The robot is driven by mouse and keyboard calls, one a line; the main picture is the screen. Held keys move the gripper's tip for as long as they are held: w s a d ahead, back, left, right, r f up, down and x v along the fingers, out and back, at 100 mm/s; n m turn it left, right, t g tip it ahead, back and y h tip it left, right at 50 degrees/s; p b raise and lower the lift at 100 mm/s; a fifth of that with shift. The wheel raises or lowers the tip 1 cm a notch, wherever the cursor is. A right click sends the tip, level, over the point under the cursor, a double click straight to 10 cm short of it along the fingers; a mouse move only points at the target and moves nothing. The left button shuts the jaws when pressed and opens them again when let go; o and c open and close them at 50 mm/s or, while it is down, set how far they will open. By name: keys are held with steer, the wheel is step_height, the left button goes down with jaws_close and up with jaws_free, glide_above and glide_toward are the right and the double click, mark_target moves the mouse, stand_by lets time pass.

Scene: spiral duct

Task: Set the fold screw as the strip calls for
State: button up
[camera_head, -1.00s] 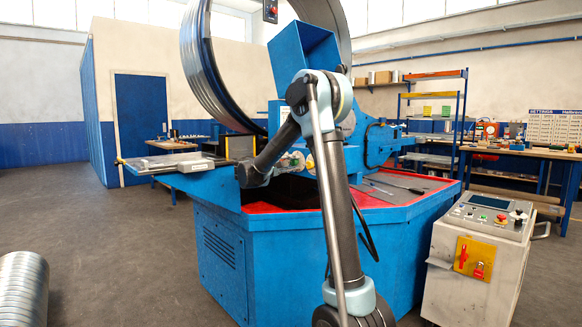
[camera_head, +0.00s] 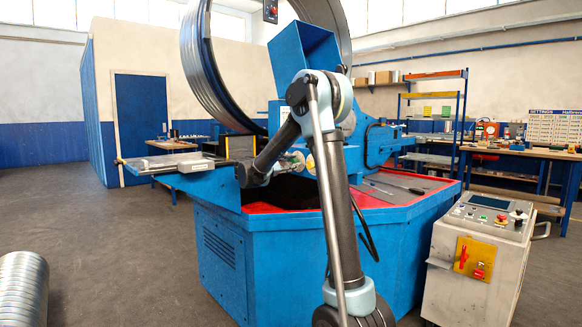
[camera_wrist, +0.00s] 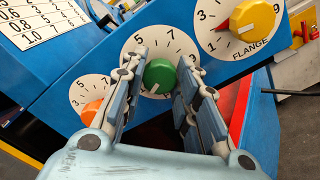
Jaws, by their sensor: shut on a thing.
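In the wrist view a green knob (camera_wrist: 160,75) sits on a round white dial (camera_wrist: 136,48) with 5 and 7 readable. My gripper (camera_wrist: 161,80) is shut on this green knob, one finger on each side. A white mark shows at the knob's lower edge; the fingers hide part of the scale and any label. An orange knob (camera_wrist: 91,111) on a smaller dial is at lower left. The number strip (camera_wrist: 40,20) is at upper left, only partly in view.
In the head view the blue machine (camera_head: 300,260) stands in the middle, and my arm hides much of its dial area. Tools lie on its red top (camera_head: 410,188). A control cabinet (camera_head: 480,250) stands at right. A spiral duct (camera_head: 22,290) lies at lower left.

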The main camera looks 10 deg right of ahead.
steer(key=shift+f+n, duration=0.1)
steer(key=shift+n, duration=0.2)
steer(key=o, duration=1.1)
steer(key=v, duration=1.2)
